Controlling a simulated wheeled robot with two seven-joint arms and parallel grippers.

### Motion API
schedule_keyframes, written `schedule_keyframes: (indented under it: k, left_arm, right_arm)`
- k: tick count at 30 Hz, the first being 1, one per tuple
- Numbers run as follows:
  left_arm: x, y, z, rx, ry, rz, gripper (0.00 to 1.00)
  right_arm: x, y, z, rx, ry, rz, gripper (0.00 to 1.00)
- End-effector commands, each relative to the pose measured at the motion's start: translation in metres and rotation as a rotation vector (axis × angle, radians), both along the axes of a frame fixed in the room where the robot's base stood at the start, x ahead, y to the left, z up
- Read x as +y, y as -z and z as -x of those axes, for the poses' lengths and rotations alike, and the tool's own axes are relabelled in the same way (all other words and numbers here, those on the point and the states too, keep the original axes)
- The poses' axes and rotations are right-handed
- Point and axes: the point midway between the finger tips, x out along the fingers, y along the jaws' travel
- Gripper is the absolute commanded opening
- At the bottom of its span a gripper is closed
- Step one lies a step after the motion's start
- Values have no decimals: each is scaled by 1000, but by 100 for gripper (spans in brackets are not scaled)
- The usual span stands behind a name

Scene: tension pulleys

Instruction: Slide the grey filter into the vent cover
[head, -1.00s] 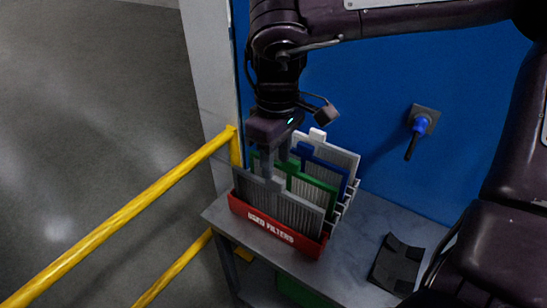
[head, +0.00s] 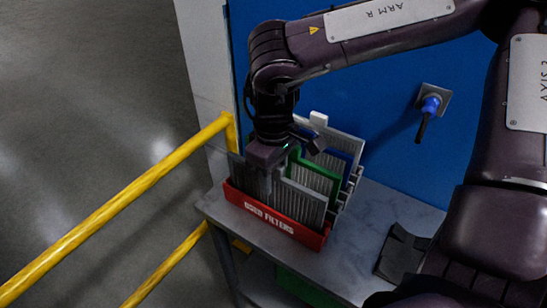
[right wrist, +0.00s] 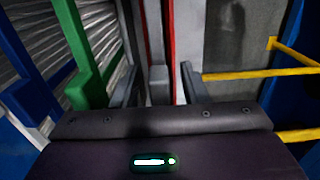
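The grey filter (head: 302,202) stands upright at the front of a red bin (head: 275,222) marked USED FILTERS. Its pleated face shows to the right of my right gripper (head: 268,186), which points straight down over its handle. In the right wrist view the grey handle (right wrist: 158,78) stands between the two fingers of my right gripper (right wrist: 160,88). The fingers are open, with a gap on each side of the handle. My left gripper is not in view. I do not see the vent cover.
A green filter (head: 316,177), a blue one partly hidden behind it and a light grey one with a white handle (head: 318,118) stand behind. A yellow railing (head: 130,198) runs at the left. A black object (head: 402,252) lies on the right part of the grey table (head: 362,213).

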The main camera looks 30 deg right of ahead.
Motion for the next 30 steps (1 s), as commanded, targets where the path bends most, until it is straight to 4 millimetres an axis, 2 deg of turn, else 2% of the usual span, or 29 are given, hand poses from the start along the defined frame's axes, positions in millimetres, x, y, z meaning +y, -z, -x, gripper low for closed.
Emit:
schedule_keyframes:
  k: [4, 12, 21, 30]
  left_arm:
    - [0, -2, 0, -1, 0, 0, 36]
    - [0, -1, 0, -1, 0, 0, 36]
    - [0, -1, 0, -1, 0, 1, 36]
    - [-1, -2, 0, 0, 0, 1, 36]
  right_arm:
    - [0, 8, 1, 1, 0, 0, 40]
    - [0, 9, 0, -1, 0, 0, 39]
    - [0, 9, 0, -1, 0, 0, 0]
    - [0, 6, 0, -2, 0, 0, 0]
